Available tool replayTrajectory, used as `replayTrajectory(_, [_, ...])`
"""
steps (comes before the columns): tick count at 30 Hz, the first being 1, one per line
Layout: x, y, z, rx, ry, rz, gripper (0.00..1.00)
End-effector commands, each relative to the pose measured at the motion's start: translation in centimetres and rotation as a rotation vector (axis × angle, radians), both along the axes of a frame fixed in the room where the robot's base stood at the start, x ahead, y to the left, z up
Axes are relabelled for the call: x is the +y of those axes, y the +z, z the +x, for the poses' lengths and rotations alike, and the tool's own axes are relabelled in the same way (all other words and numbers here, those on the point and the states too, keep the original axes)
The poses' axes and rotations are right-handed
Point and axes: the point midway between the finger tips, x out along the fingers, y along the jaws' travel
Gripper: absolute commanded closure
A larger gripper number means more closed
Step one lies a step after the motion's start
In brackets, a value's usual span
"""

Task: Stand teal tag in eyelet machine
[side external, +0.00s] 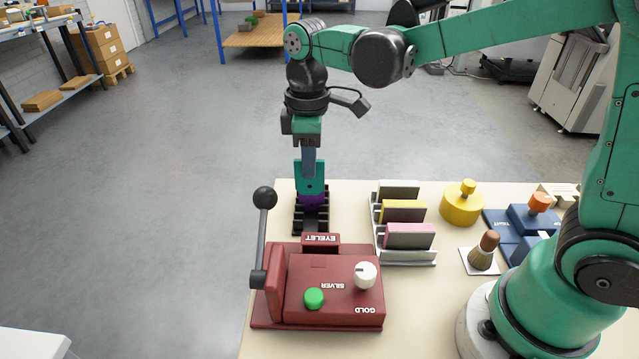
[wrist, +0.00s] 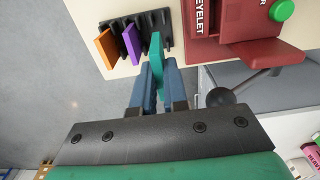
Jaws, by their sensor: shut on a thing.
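The teal tag (side external: 310,178) is upright in my gripper (side external: 309,160), above the black slotted rack (side external: 298,222). In the wrist view my gripper (wrist: 156,72) is shut on the teal tag (wrist: 156,50), whose far end overlaps the rack (wrist: 164,32) in the picture. The purple tag (side external: 314,201) shows below the teal one. The dark red eyelet machine (side external: 335,285) stands in front of the rack, with a white knob (side external: 365,275), a green button (side external: 314,298) and a black-ball lever (side external: 264,198). Its slot is not clearly seen. In the wrist view the machine (wrist: 240,45) is to the right.
An orange tag (wrist: 104,48) stands in the rack beside the purple one. A grey rack (side external: 405,262) with yellow and pink cards is to the right. A yellow pot (side external: 461,207), a brush (side external: 484,251) and a blue device (side external: 525,222) lie further right. The lever rises at the machine's left.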

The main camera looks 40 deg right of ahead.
Motion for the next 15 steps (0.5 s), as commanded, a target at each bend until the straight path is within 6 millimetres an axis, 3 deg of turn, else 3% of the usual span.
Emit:
replayTrajectory(7, [0.4,0.0,-0.5,0.000,0.002,0.000,1.00])
replayTrajectory(15, [3.6,-0.1,-5.5,0.000,0.005,0.000,1.00])
